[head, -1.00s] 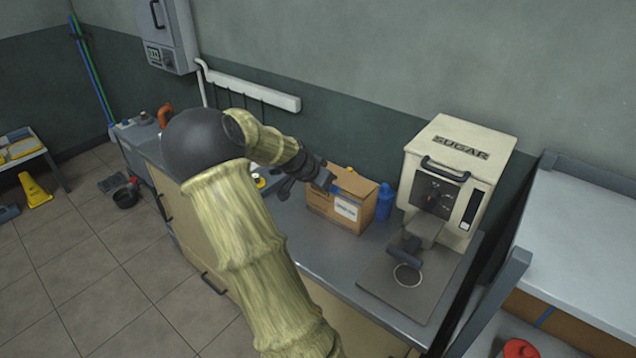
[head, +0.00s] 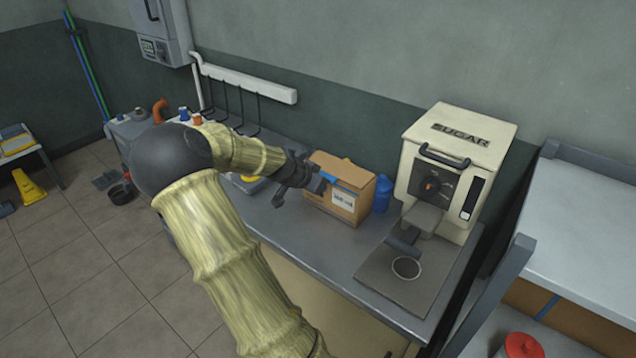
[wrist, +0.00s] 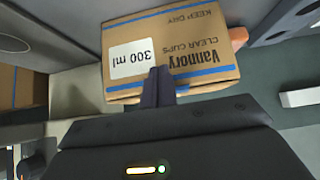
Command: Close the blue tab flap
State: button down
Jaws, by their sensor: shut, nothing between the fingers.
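A cardboard box (head: 358,198) labelled as clear cups stands on the grey counter. Its printed front (wrist: 205,50) shows upside down in the wrist view, with a white "300 ml" label and blue stripes along two edges. In the head view a blue patch (head: 325,177) shows at the box's upper left front edge, by my fingertips; I cannot tell whether it is the tab flap. The box's top looks nearly flat. My gripper (head: 312,184) is shut and empty at the box's upper left. In the wrist view its fingers (wrist: 158,88) overlap the printed face; contact is unclear.
A blue bottle (head: 382,196) stands close to the right of the box. The cream sugar machine (head: 450,165) is further right, with a grey mat (head: 405,285) before it. The counter (head: 290,228) is clear in front of the box. The wall is behind.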

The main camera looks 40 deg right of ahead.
jog(key=shift+d+r, duration=0.3)
jog(key=shift+d, duration=0.35)
jog(key=shift+w, duration=0.1)
jog(key=shift+r, duration=0.1)
notch_tip(320, 180, up, 4)
jog(key=p, duration=0.4)
jog(key=s+a+f+b, duration=0.1)
jog(key=a+f+b, duration=0.1)
jog(key=a, duration=0.7)
jog(key=shift+a+f, duration=0.2)
jog(key=shift+f, duration=0.45)
